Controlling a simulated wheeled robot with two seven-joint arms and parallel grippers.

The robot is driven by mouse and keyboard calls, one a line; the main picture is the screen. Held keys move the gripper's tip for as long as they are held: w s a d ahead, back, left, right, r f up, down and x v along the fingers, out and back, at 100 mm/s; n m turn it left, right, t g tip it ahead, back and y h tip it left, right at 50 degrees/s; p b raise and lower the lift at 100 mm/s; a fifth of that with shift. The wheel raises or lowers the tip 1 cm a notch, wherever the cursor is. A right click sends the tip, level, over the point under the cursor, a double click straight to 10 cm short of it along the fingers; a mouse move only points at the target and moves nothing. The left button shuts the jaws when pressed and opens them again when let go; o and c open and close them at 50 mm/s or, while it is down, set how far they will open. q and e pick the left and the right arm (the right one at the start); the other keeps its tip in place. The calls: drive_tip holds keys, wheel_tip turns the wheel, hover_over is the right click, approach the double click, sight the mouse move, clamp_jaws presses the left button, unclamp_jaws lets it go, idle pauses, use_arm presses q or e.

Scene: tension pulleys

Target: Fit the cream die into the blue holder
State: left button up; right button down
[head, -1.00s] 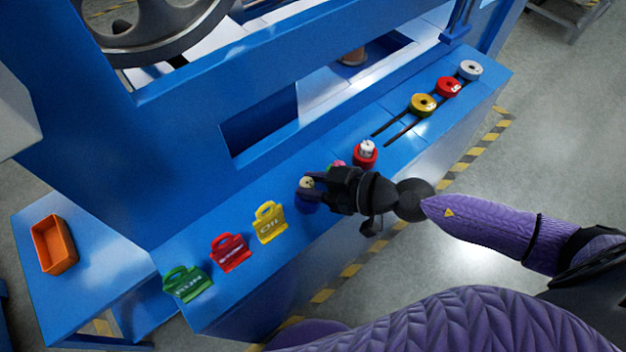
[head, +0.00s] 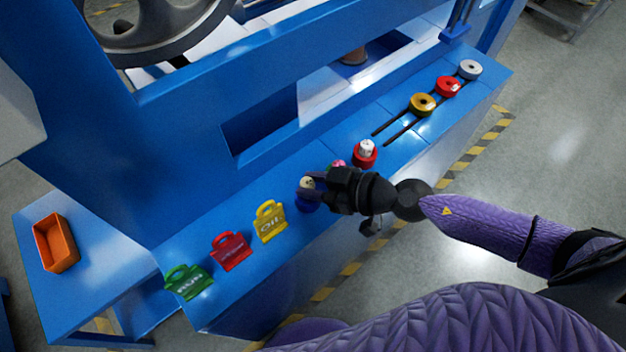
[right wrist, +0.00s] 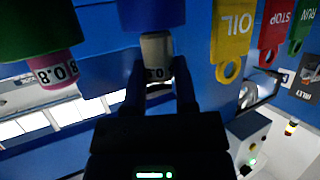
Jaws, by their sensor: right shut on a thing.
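The cream die (head: 306,183) is at the blue holder (head: 305,206) on the blue ledge. My right gripper (head: 312,190) is shut on the die from the right side. In the right wrist view, which looks inverted, the cream die (right wrist: 157,52) sits between the two fingers (right wrist: 158,75). Its end meets the rim of the blue holder (right wrist: 151,14). I cannot tell how deep it is inside. The fingers hide part of the die and holder in the head view. My left gripper is not in view.
A pink die (right wrist: 56,70) in a green holder (right wrist: 38,28) and a white die (head: 367,148) in a red holder (head: 365,160) stand beyond my gripper. The yellow OIL tag (head: 269,222), a red tag (head: 230,251) and a green tag (head: 188,283) lie left.

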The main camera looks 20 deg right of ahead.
drive_tip(key=shift+f+b, duration=0.45)
drive_tip(key=shift+f, duration=0.55)
drive_tip(key=shift+f, duration=0.1)
drive_tip(key=shift+c, duration=1.6)
unclamp_jaws()
